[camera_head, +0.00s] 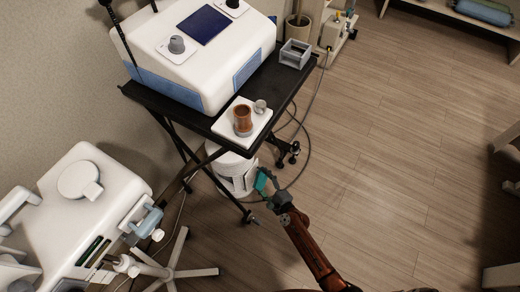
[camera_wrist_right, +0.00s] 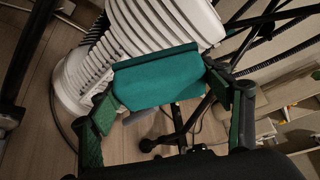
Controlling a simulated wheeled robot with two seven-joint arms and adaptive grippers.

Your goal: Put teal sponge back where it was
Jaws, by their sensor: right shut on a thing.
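The teal sponge (camera_head: 262,180) is between the fingers of my right gripper (camera_head: 268,186), low beside the black cart. In the right wrist view the sponge (camera_wrist_right: 158,78) shows its broad teal face, with the green-padded fingers of my right gripper (camera_wrist_right: 168,112) on either side. The gripper is shut on it. Behind the sponge is a white ribbed round unit (camera_wrist_right: 165,25), which also shows under the cart in the head view (camera_head: 236,176). I cannot tell whether the sponge touches that unit. My left gripper is not in view.
The black cart (camera_head: 272,92) carries a large white-and-blue machine (camera_head: 205,60), a grey square holder (camera_head: 294,53) and a white plate (camera_head: 256,128) with a brown cup (camera_head: 243,119). Another white machine (camera_head: 85,190) stands at left. Cables lie on the floor; open floor is at right.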

